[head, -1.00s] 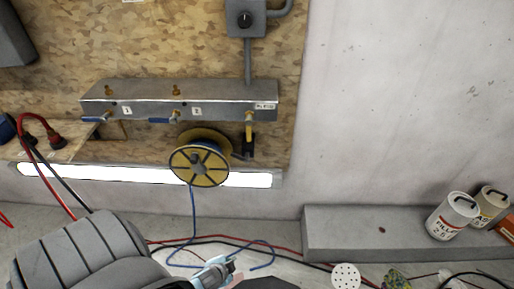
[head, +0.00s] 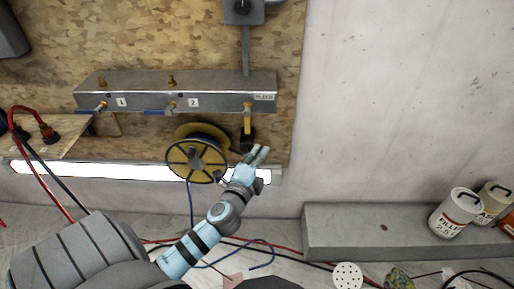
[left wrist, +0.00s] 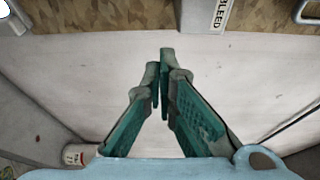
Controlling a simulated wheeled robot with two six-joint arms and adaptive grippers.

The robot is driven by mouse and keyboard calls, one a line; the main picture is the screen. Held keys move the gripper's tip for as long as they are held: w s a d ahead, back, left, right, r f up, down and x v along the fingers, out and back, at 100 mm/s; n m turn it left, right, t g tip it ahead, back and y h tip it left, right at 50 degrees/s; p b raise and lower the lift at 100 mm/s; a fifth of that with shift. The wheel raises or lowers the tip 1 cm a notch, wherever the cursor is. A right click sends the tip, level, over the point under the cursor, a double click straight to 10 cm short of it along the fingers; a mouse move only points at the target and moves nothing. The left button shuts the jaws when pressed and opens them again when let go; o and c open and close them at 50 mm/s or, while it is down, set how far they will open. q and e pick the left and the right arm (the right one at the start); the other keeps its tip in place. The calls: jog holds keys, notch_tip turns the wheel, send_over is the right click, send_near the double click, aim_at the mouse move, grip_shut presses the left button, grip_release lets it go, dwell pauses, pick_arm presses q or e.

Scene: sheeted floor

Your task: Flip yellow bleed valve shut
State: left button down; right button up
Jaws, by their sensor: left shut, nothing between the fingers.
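The yellow bleed valve handle (head: 248,119) hangs down from the right end of the grey manifold (head: 215,84) on the wall. My left gripper (head: 262,150) is just below and slightly right of it, apart from it in the picture; depth is hard to judge. In the left wrist view my left gripper's green fingers (left wrist: 159,62) meet at the tips with nothing between them. A label reading BLEED (left wrist: 220,14) shows at the top there; the yellow handle cannot be made out in that view. My right gripper is not in view.
Two blue-handled valves, the left one (head: 91,108) and the middle one (head: 158,112), sit on the same manifold. A yellow cable reel (head: 196,160) hangs close left of my gripper. A lit strip lamp (head: 90,171) runs below. A grey ledge (head: 400,228) is at the right.

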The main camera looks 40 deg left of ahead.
aim_at(248, 119)
pick_arm(q)
jog(key=w+a, duration=0.5)
jog(key=shift+w+a+b, duration=0.3)
jog(key=shift+a+b, duration=0.05)
jog(key=shift+a, duration=0.05)
jog(key=shift+f, duration=0.1)
jog(key=shift+s+a+m+p, duration=0.1)
jog(key=shift+m+p, duration=0.2)
jog(key=shift+p, duration=0.45)
